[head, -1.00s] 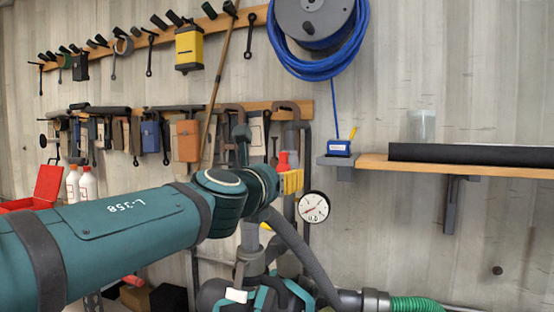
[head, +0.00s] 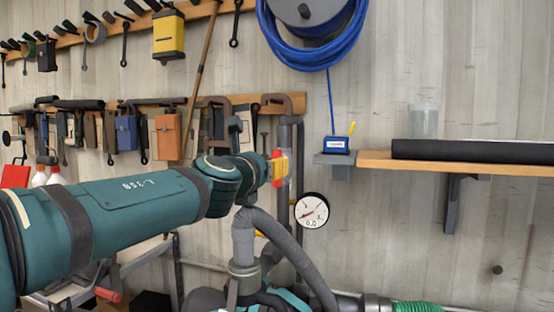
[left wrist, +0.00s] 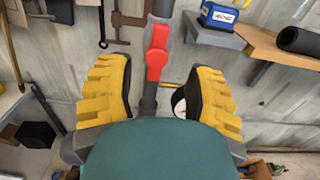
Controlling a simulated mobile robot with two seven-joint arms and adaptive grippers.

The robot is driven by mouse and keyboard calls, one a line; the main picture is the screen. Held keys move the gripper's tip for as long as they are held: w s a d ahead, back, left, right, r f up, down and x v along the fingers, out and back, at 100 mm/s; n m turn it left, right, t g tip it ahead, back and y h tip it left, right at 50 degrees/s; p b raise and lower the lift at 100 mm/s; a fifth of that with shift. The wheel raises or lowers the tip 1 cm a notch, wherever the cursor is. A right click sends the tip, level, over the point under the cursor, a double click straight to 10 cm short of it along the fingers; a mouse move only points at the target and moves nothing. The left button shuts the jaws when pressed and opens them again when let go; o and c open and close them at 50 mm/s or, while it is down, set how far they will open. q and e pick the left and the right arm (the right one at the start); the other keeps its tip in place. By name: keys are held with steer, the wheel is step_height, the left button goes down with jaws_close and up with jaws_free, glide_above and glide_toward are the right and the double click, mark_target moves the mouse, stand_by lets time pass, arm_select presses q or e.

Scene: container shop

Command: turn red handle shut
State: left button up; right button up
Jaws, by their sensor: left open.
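The red handle (left wrist: 158,52) is on a grey vertical pipe and lies roughly along it in the left wrist view. My left gripper (left wrist: 160,78) is open, with one yellow-padded finger on each side of the pipe. Clear gaps show between both fingers and the handle. In the head view my left gripper (head: 279,169) is at the pipe, and a bit of red shows by its yellow pads; the arm hides most of the handle. My right gripper is not in view.
A round gauge (head: 312,210) sits just right of the pipe. A wooden shelf (head: 470,164) with a dark roll projects from the wall at right. A blue box (head: 336,145) sits on a small ledge. Thick grey hose (head: 290,245) curves below the gripper.

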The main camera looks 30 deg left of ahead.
arm_select(q)
steer(key=p+x, duration=0.2)
steer(key=x, duration=0.7)
steer(key=shift+c, duration=0.4)
steer(key=shift+s, duration=0.1)
jaws_close()
